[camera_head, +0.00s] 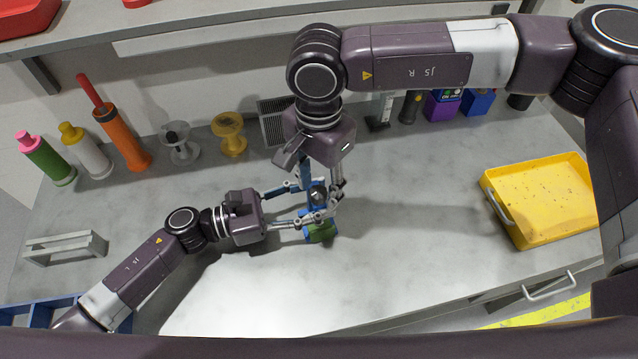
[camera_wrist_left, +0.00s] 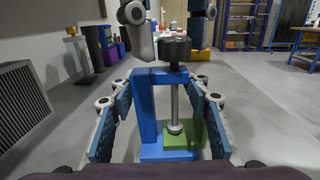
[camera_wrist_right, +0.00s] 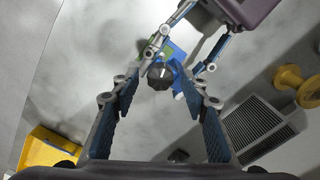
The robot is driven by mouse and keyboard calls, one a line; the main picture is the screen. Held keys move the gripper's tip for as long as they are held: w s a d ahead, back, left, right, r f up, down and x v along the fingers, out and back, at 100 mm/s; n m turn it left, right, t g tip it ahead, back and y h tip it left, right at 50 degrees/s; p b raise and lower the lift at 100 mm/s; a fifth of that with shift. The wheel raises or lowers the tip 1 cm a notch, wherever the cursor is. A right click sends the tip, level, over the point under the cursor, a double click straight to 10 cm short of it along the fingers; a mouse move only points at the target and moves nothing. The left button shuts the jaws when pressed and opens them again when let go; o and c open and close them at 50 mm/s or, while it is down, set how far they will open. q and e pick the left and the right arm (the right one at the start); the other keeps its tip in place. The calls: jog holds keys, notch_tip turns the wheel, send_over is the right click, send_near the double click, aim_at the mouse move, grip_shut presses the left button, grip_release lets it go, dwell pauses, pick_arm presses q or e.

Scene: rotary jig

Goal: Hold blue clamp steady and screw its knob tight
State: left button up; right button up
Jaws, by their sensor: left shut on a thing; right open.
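The blue clamp (camera_wrist_left: 147,105) stands upright on the table, with a metal screw (camera_wrist_left: 175,100) and a green block (camera_wrist_left: 198,140) under the screw's foot. The green block also shows in the head view (camera_head: 321,233). My left gripper (camera_head: 312,197) is shut on the clamp from the side, one finger on each side of the frame. The clamp's dark knob (camera_wrist_right: 160,75) tops the screw. My right gripper (camera_wrist_right: 165,92) points down over it, open, with the knob between and beyond its fingertips. Contact between the right fingers and the knob cannot be told. In the head view, the grippers hide much of the clamp.
A yellow tray (camera_head: 540,200) lies at the right. Bottles (camera_head: 122,138) and spools (camera_head: 229,134) stand at the back left, a grey vent (camera_head: 273,121) behind the clamp. A grey rack (camera_head: 66,248) sits at the left. The table between clamp and tray is clear.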

jog(key=shift+c, duration=0.2)
grip_shut()
dwell(0.3)
jog(key=m, duration=0.4)
jog(key=shift+s, duration=0.1)
jog(key=m, duration=0.5)
jog(key=shift+m, duration=0.3)
dwell(0.5)
jog(key=shift+o, duration=0.2)
grip_release()
